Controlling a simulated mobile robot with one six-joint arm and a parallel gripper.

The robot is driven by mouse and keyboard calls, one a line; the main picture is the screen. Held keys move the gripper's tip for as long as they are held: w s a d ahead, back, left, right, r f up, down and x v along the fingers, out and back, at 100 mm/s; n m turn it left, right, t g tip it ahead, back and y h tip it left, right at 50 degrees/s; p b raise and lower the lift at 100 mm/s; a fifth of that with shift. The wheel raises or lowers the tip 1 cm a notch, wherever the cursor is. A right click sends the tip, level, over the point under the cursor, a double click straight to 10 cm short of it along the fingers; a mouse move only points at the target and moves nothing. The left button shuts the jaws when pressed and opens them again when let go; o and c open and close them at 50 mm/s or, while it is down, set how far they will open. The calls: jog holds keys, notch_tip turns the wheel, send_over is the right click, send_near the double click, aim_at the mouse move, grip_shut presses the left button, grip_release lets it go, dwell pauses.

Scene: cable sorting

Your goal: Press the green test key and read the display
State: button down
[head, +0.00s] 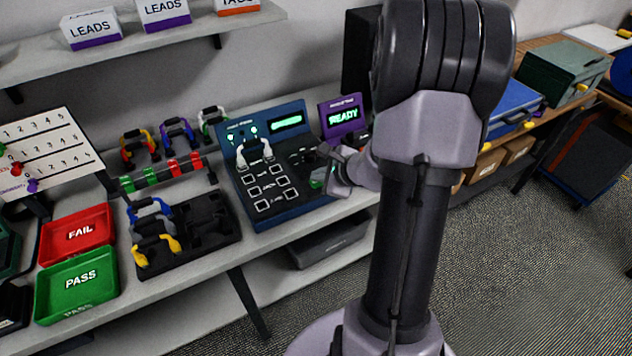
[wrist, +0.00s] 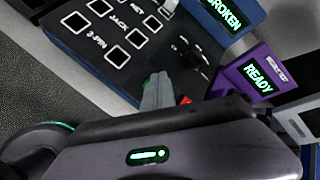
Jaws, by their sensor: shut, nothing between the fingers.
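The blue tester (head: 243,183) stands on the bench, with labelled sockets on its sloped face. Its display (head: 287,122) is lit green but too small to read in the head view. In the wrist view the display (wrist: 226,10) reads "BROKEN". The green test key (head: 318,177) is at the tester's lower right, partly covered by my gripper (head: 332,172). My gripper is shut and empty, its fingertips (wrist: 158,82) at the key; I cannot tell whether they touch it. A white-handled lead (head: 254,153) sits on the tester.
A purple box (head: 343,117) reading "READY" stands right of the tester. A black tray (head: 215,228) with leads, a red FAIL tray (head: 76,236) and a green PASS tray (head: 77,285) are to the left. More leads stand behind, below a shelf (head: 190,35).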

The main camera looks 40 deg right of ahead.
aim_at(319, 184)
dwell(0.5)
jog(key=shift+r+p, duration=0.45)
jog(key=shift+r, duration=0.25)
jog(key=shift+r+p, duration=1.9)
jog(key=shift+r, duration=0.7)
jog(key=shift+f, duration=0.1)
